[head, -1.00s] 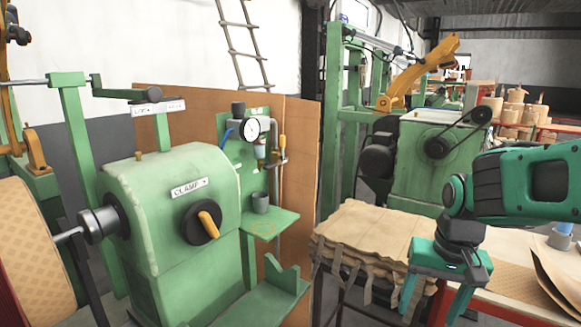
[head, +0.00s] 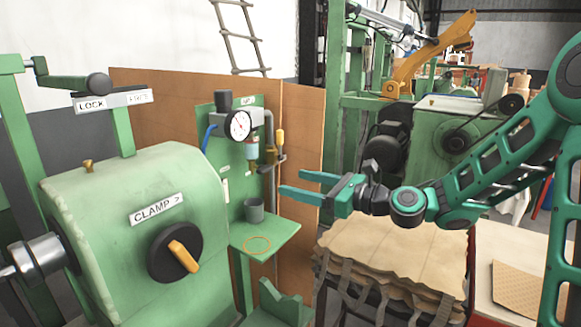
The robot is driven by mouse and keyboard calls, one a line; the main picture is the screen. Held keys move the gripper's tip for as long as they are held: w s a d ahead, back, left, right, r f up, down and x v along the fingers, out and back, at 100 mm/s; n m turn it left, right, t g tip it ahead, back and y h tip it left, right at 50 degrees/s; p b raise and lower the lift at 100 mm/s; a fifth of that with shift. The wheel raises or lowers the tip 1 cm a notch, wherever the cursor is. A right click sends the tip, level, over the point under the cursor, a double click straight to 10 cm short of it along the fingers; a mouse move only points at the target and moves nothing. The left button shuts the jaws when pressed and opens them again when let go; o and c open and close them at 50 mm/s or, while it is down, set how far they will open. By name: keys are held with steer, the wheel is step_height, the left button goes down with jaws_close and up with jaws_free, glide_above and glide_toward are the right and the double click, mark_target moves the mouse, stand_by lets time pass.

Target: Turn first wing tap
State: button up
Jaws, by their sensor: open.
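My gripper (head: 294,185) is open and empty. It points left in front of the brown board, to the right of the green panel (head: 229,178), with no contact visible. On the panel are a round white gauge (head: 238,125), a blue lever (head: 209,138), and a clear-bowled unit (head: 252,149). A pipe with a yellow handle (head: 279,140) runs beside it. I cannot tell which of these fittings is the first wing tap. A small brass fitting (head: 88,167) stands on top of the green clamp housing (head: 120,215).
A yellow-handled black knob (head: 175,252) is on the clamp housing. A green shelf (head: 272,232) with a grey cup (head: 254,209) juts out below the panel. A brown board (head: 302,120) stands behind. A stack of tan sheets (head: 390,255) lies below my arm.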

mark_target(269, 169)
steer(key=shift+m, duration=0.5)
steer(key=x, duration=0.3)
steer(key=w+x, duration=0.1)
steer(key=x, duration=0.3)
steer(key=d+r+x, duration=0.1)
steer(key=x, duration=0.2)
steer(key=shift+w+a, duration=0.15)
steer(key=shift+w, duration=0.1)
